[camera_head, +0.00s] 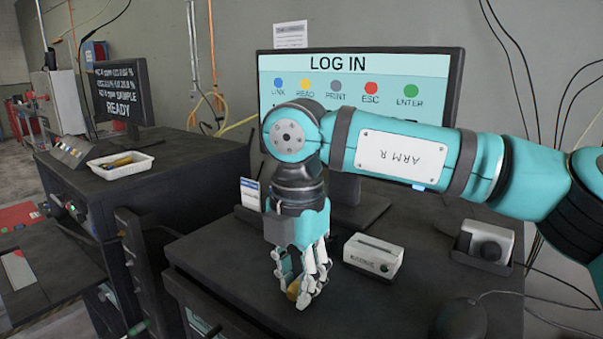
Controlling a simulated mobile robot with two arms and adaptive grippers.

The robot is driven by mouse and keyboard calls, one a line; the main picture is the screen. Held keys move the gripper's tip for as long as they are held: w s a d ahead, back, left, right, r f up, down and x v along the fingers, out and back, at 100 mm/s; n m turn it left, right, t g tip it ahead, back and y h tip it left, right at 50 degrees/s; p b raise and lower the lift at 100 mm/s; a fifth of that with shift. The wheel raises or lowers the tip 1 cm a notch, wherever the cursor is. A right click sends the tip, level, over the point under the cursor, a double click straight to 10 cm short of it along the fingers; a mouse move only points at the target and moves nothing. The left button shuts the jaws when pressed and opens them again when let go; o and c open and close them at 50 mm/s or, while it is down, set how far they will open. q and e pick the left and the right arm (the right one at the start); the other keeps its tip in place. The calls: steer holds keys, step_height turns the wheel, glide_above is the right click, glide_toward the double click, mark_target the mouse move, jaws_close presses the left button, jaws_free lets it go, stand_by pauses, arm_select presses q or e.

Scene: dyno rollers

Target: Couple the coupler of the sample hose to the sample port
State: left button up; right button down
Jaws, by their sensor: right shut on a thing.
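My right gripper (304,288) reaches down over the right desk, in front of the monitor. Its fingers are closed around a small brass-yellow piece (293,291), of which only a part shows between them. I cannot tell whether this is the coupler of the sample hose, and no hose can be made out leading from it. The sample port cannot be picked out surely. Small red and green fittings (70,208) show on the left bench's front. My left gripper is not in view.
The monitor (430,63) reads LOG IN. A white box (373,255) stands right of my gripper, with a grey device (485,243) farther right. A gap separates bench and desk.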

steer(key=shift+r+p, duration=1.4)
steer(key=shift+r, duration=1.25)
